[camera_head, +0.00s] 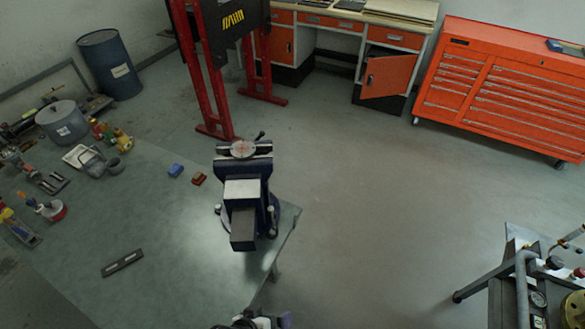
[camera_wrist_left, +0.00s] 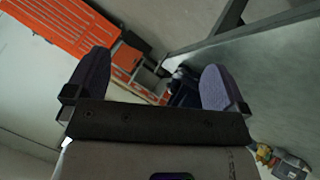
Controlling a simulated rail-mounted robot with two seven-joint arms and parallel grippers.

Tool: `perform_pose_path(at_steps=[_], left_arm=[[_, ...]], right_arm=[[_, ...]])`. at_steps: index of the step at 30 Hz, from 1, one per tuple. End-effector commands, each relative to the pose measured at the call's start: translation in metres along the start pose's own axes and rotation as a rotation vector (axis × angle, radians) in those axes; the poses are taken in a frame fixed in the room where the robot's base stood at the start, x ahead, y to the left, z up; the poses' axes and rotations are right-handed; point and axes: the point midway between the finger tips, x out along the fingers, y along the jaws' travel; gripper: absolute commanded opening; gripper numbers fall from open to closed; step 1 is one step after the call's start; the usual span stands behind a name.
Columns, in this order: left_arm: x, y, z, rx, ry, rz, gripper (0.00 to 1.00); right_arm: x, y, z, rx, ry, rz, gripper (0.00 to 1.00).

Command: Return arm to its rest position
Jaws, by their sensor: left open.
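My left gripper (camera_wrist_left: 157,70) is open and empty in the left wrist view, with its two purple fingers wide apart. In the head view only a small part of my left gripper (camera_head: 262,320) shows at the bottom edge, in front of the bench corner and apart from the vise. A dark blue vise (camera_head: 243,190) stands at the bench's right end, and a round reddish disc (camera_head: 243,149) shows at its far side. The vise also appears as a dark blue shape (camera_wrist_left: 184,92) between my fingers in the left wrist view. My right gripper is in neither view.
The workbench (camera_head: 150,225) holds a dark flat bar (camera_head: 122,263), small blue (camera_head: 176,170) and red (camera_head: 199,178) blocks, and tools at left. A cart with pipes (camera_head: 520,290) stands at lower right. The floor (camera_head: 375,210) between is clear. A red tool chest (camera_head: 505,85) stands behind.

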Motion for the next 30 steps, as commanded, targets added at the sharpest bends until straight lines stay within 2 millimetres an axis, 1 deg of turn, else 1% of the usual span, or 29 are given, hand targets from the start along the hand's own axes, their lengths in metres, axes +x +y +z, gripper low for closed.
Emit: perform_pose_path(at_steps=[1,2,3,5,6,8,9,12,15,18,21,25,30], left_arm=[[-0.033,-0.004,-0.004,0.052,-0.046,-0.059,1.00],[-0.050,-0.008,-0.004,0.079,-0.076,-0.097,1.00],[-0.076,-0.013,-0.003,0.107,-0.115,-0.149,1.00],[-0.113,-0.019,-0.004,0.133,-0.153,-0.221,1.00],[-0.137,-0.022,-0.006,0.141,-0.166,-0.265,1.00],[-0.173,-0.024,-0.011,0.152,-0.167,-0.323,1.00],[-0.196,-0.024,-0.017,0.162,-0.151,-0.356,1.00],[-0.243,-0.020,-0.025,0.184,-0.127,-0.405,1.00],[-0.276,-0.016,-0.025,0.197,-0.141,-0.426,1.00],[-0.294,-0.015,-0.017,0.203,-0.184,-0.441,1.00],[-0.307,-0.013,-0.011,0.206,-0.216,-0.448,1.00],[-0.316,-0.011,-0.005,0.204,-0.240,-0.449,1.00],[-0.318,-0.010,-0.002,0.200,-0.251,-0.447,1.00]], right_arm=[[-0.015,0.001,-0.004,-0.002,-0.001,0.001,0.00],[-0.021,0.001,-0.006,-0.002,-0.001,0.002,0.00],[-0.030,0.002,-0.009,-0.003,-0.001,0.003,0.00],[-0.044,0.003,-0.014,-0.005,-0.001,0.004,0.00],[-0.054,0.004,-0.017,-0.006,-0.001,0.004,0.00],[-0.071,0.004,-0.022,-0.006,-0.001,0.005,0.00],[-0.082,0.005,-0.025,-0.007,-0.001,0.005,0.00],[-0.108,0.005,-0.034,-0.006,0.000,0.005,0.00],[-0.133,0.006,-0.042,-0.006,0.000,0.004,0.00],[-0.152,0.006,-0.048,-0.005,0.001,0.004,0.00],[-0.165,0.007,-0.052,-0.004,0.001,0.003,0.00],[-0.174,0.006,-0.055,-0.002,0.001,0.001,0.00],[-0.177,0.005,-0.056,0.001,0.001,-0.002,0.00]])
